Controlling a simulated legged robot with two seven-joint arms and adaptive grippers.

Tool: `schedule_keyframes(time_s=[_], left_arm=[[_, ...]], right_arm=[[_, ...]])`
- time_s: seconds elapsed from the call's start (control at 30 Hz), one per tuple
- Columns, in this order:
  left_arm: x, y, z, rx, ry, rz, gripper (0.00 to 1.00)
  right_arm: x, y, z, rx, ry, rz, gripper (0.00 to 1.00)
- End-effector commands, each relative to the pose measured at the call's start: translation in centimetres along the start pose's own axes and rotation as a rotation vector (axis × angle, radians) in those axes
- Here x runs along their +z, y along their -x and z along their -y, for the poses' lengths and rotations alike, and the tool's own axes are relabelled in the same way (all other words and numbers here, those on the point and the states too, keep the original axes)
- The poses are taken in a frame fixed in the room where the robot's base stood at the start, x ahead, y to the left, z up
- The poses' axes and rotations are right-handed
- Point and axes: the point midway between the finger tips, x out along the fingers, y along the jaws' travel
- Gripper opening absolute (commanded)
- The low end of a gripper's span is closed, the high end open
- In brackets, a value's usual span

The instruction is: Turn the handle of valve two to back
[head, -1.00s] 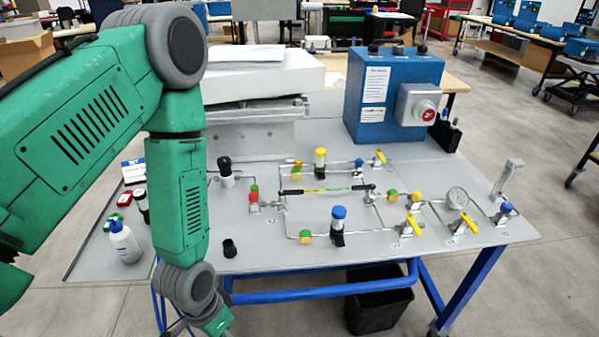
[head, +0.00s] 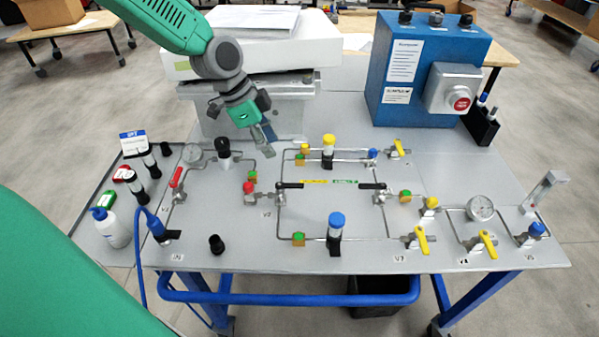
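A valve with a black lever handle (head: 289,185) sits left of the middle of the panel. A small label (head: 266,214) that seems to read V2 is near it. The handle lies sideways, pointing right toward the yellow and green strips. My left gripper (head: 265,145) hangs above the back of the panel, behind and left of this handle and apart from it. Its fingers point down and toward the front. They overlap in this view, so their opening is unclear. Nothing is seen held. My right gripper is not in view.
A second black handle (head: 372,186) lies to the right. Upright yellow-capped (head: 328,149) and blue-capped (head: 335,230) parts flank the middle pipes. A blue box (head: 425,65) stands at the back right.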

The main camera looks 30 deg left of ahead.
Motion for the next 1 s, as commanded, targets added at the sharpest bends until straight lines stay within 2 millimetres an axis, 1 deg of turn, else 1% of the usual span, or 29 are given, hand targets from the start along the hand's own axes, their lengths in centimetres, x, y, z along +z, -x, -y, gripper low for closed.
schedule_keyframes(time_s=[0.4,0.6,0.7,0.8,1.0], left_arm=[[0.3,-8.8,0.3,0.009,0.006,0.004,0.34],[0.2,-11.8,0.2,0.006,0.005,0.002,0.34],[0.1,-12.8,0.2,0.005,0.005,0.001,0.34],[0.1,-13.2,0.2,0.005,0.005,0.001,0.34],[0.1,-13.4,0.2,0.004,0.005,0.001,0.34]], right_arm=[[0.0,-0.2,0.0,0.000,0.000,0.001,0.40],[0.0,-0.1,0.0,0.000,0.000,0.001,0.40],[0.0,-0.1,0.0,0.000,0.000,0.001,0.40],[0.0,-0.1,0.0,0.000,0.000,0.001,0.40],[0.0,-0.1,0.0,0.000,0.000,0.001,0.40]])
